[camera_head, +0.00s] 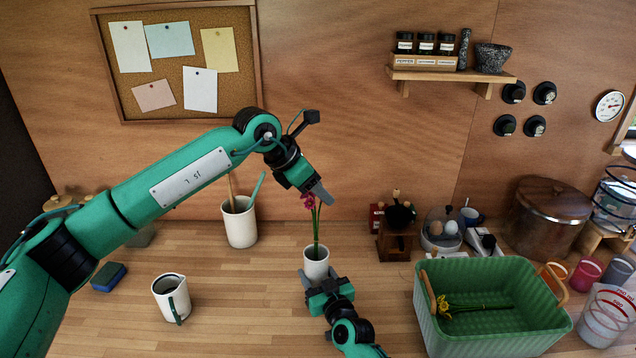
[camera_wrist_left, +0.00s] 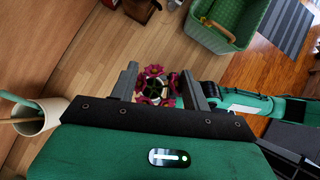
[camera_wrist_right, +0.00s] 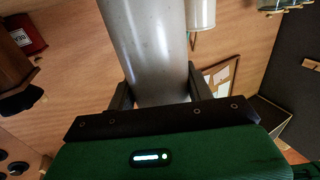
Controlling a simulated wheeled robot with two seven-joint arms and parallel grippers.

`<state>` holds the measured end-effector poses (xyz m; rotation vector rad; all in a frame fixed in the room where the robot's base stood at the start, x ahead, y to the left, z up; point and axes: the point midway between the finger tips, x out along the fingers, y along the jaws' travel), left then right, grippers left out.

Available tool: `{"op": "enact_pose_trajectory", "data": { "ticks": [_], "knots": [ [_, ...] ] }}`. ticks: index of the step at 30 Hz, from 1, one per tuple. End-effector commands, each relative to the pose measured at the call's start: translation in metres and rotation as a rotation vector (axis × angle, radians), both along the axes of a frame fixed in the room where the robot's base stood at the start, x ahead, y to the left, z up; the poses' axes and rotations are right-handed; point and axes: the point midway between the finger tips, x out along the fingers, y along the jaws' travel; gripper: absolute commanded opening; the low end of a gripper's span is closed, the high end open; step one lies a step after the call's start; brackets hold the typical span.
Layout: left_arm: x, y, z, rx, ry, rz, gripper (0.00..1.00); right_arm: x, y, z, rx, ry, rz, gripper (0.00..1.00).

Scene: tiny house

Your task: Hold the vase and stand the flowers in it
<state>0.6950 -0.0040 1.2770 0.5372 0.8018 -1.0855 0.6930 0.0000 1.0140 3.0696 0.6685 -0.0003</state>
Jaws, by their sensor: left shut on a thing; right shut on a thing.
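The white vase (camera_head: 316,264) stands on the wooden counter in the middle of the head view. My right gripper (camera_head: 318,274) is shut around it from the near side; the pale vase (camera_wrist_right: 147,45) fills the space between the fingers in the right wrist view. The flowers (camera_head: 310,203) have dark pink heads and green stems running down to the vase mouth; the stems' lower ends are hidden. My left gripper (camera_head: 322,194) is above the vase, shut on the flowers near their heads. In the left wrist view, the pink flower heads (camera_wrist_left: 153,88) show between its fingers.
A green basket (camera_head: 498,335) holding yellow flowers (camera_head: 470,306) stands at the right. A white jug (camera_head: 171,297) and a utensil holder (camera_head: 239,224) stand to the left. A dark grinder (camera_head: 395,238) stands right of the vase. Counter between jug and vase is clear.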

Motion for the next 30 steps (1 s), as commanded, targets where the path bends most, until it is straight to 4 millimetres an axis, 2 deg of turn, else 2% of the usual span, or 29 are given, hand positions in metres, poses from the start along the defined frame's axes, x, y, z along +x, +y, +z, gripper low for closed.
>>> {"op": "enact_pose_trajectory", "data": {
  "ticks": [20, 30],
  "knots": [
    [0.000, 0.000, -0.010, -0.001, 0.000, 0.000, 0.25, 0.000, 0.000, -0.001, -0.001, 0.002, 0.000, 0.20],
    [0.000, 0.000, -0.023, -0.001, 0.001, 0.000, 0.25, 0.000, 0.000, -0.001, -0.001, 0.002, 0.000, 0.20]
  ]
}}
